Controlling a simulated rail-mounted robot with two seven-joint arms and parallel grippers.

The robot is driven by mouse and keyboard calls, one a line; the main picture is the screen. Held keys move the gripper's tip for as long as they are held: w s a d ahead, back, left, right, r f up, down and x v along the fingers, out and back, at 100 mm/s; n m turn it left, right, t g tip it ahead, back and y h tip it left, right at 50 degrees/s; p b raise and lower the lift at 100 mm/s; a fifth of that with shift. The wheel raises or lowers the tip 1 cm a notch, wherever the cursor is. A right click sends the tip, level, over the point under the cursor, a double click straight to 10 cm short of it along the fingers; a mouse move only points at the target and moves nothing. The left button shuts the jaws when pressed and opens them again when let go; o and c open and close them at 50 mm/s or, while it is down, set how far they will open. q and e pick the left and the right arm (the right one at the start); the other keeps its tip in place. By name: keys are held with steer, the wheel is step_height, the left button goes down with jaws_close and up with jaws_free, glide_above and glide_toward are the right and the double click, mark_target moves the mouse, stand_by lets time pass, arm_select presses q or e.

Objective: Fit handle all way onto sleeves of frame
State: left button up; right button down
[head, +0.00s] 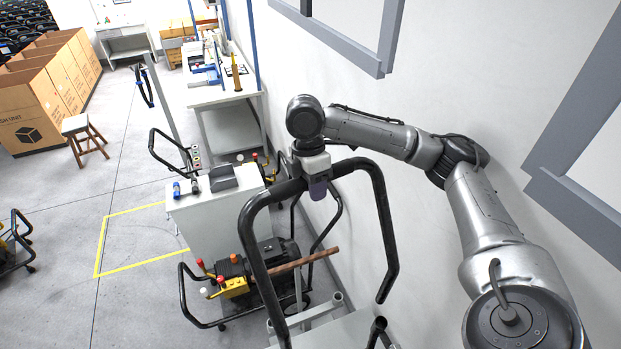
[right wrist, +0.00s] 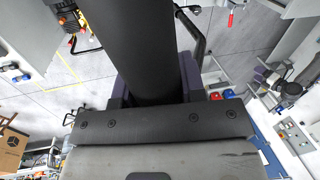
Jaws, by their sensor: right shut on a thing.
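The handle (head: 382,215) is a black bent tube shaped like an upside-down U. My right gripper (head: 318,187) is shut on its top bar, and the purple fingers (right wrist: 190,75) show on both sides of the dark tube (right wrist: 138,50) in the right wrist view. The light grey frame (head: 345,332) is at the bottom of the head view. A dark-topped tube end (head: 379,323), apparently a sleeve, stands just below the handle's right leg end, with a visible gap. The left leg runs down to the bottom edge, where its end cannot be made out. My left gripper is not in view.
A white cabinet (head: 205,222) stands behind the handle. A machine with a yellow part (head: 232,287) and a brown bar (head: 305,262) lie close to its left leg. The wall (head: 455,75) is close on the right. Open floor (head: 60,270) is at left.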

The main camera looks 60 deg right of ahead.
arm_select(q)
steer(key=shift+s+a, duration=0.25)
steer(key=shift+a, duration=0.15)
arm_select(e)
steer(key=shift+s+a+r+m, duration=0.1)
steer(key=shift+s+a+m, duration=0.2)
steer(key=shift+s, duration=0.25)
steer(key=shift+s+a+r+m, duration=0.1)
steer(key=shift+s+a+m, duration=0.1)
steer(key=shift+s+a, duration=0.25)
steer(key=shift+d, duration=0.15)
steer(key=shift+s+f, duration=0.1)
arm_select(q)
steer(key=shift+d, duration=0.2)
arm_select(e)
steer(key=x, duration=0.3)
steer(key=shift+w+d, duration=0.1)
steer(key=shift+w, duration=0.15)
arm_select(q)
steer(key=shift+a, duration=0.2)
arm_select(e)
steer(key=shift+s+a, duration=0.25)
steer(key=shift+s, duration=0.1)
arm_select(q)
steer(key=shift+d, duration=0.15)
arm_select(e)
steer(key=shift+f, duration=0.1)
